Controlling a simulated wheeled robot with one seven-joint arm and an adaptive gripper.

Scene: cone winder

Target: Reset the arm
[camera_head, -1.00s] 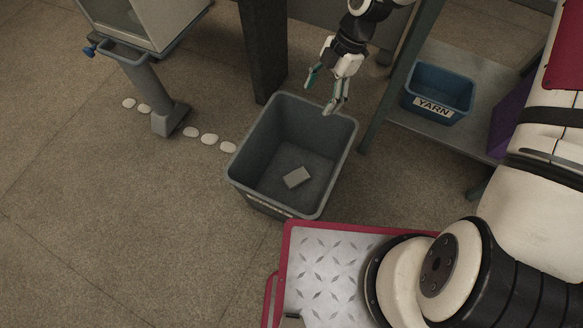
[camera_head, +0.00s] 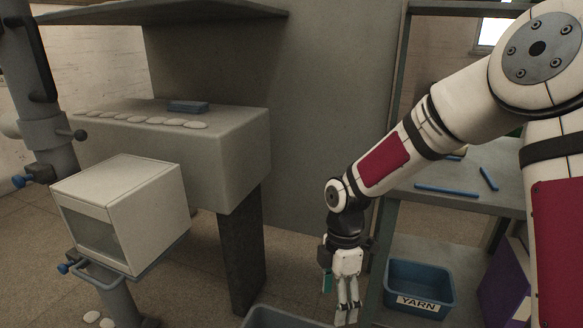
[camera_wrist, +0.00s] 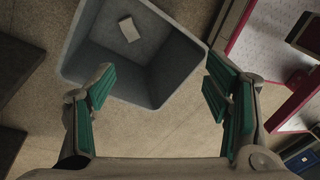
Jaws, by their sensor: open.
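My gripper (camera_head: 347,300) hangs from my arm, pointing down, at the lower middle of the head view. In the wrist view my gripper (camera_wrist: 160,100) shows its green-padded fingers wide apart with nothing between them. Beyond the fingers, below them, is a grey bin (camera_wrist: 165,83) with a small light block (camera_wrist: 129,29) on its floor. In the head view only the rim of the grey bin (camera_head: 283,314) shows at the bottom edge, and the block is out of that view.
A shelf unit (camera_head: 468,202) at right carries blue rods on top and a blue YARN bin (camera_head: 418,288) below. A white box-shaped unit (camera_head: 125,210) stands at left. Behind it, a grey machine ledge (camera_head: 180,135) holds several white discs and a blue block (camera_head: 188,106).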

